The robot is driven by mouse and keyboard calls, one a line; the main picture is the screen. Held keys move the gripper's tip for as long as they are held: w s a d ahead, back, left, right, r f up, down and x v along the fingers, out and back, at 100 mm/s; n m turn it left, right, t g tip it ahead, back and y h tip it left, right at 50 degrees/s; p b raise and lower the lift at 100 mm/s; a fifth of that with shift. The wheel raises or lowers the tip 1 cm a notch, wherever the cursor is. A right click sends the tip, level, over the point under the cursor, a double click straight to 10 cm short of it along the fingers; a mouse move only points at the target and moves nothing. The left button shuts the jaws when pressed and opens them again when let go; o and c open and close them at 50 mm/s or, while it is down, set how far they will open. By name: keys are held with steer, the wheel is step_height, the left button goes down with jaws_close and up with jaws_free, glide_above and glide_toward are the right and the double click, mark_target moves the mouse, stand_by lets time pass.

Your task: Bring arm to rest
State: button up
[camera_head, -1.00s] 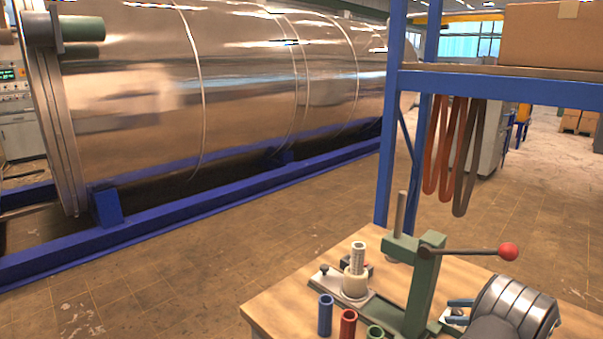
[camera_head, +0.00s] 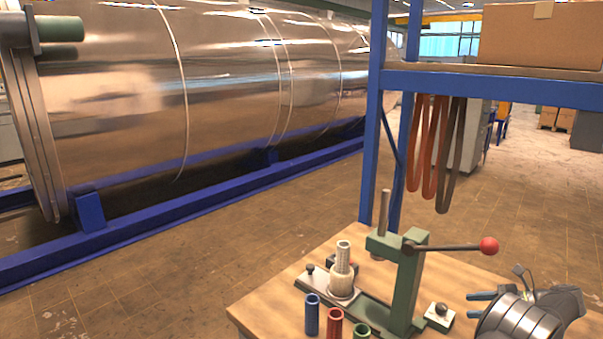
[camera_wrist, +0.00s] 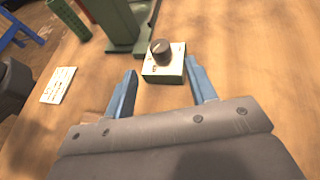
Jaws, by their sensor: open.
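My gripper (camera_wrist: 162,90) is open, with its two blue fingers apart and nothing between them. In the wrist view a small box with a dark knob (camera_wrist: 163,62) sits on the table just beyond the fingertips. In the head view my gripper (camera_head: 482,305) is at the lower right above the wooden table, right of the knob box (camera_head: 440,317). My wrist hides part of the table there. A green lever press (camera_head: 405,280) with a red-ball handle stands to the left of the gripper.
Blue, red and green tubes (camera_head: 312,314) stand at the table's front. A white fixture (camera_head: 342,280) sits beside the press. A blue shelf frame (camera_head: 375,130) with hanging belts rises behind. A label card (camera_wrist: 57,85) lies on the table (camera_wrist: 250,80).

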mark_target(445, 307)
steer(key=x, duration=1)
steer(key=shift+s+d+r+m+t+h, duration=0.15)
steer(key=shift+m+t+h, duration=0.15)
steer(key=shift+m+t, duration=0.3)
steer(key=m+t+h, duration=0.3)
steer(key=m, duration=0.1)
steer(key=m+t+h, duration=0.2)
steer(key=m+h, duration=0.2)
steer(key=shift+h, duration=0.4)
steer(key=v, duration=1.4)
steer(key=shift+s+d, duration=0.2)
steer(key=shift+s, duration=0.1)
